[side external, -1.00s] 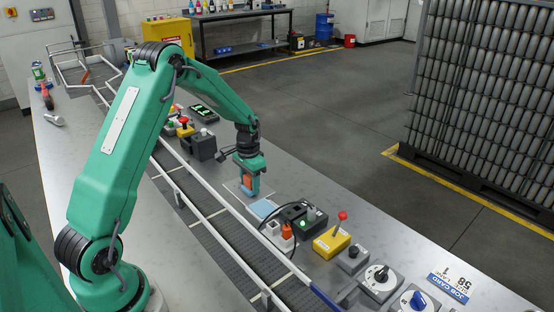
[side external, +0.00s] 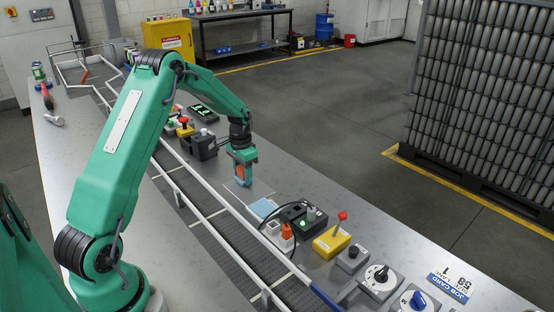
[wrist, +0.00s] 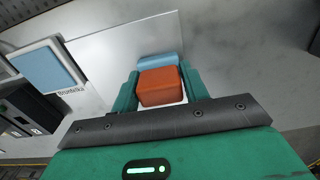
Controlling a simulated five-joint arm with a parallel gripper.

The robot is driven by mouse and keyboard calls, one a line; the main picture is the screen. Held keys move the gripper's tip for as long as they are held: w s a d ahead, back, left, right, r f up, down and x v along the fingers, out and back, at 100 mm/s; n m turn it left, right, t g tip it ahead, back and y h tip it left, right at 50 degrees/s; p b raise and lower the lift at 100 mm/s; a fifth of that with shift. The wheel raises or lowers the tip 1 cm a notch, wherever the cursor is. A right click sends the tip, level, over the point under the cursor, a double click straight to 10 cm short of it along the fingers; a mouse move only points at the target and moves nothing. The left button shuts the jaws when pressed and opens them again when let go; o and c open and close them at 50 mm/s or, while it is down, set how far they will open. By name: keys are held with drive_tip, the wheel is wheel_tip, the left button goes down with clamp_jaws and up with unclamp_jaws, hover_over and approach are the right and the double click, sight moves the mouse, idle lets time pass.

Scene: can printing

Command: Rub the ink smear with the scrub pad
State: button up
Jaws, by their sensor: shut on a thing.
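My gripper (side external: 243,174) is shut on the scrub pad (wrist: 161,86), an orange block with a light blue layer at its far edge. In the wrist view the pad sits between the two green fingers. It is low over a pale flat plate (wrist: 115,58) on the metal bench, at the plate's right part in that view. I cannot tell whether the pad touches the plate. No ink smear shows; the area under the pad is hidden.
A blue square in a pale holder (side external: 262,207) lies just nearer than the plate. Control boxes, including a yellow one with a red-knobbed lever (side external: 332,242), line the bench on the right. A railed conveyor (side external: 230,255) runs along the left. A dark box (side external: 202,147) stands behind.

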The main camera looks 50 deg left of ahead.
sight(253, 190)
drive_tip(key=shift+d, duration=2.8)
drive_tip(key=shift+a, duration=3.55)
drive_tip(key=shift+d+r, duration=0.1)
drive_tip(key=shift+r, duration=4)
drive_tip(key=shift+d, duration=0.1)
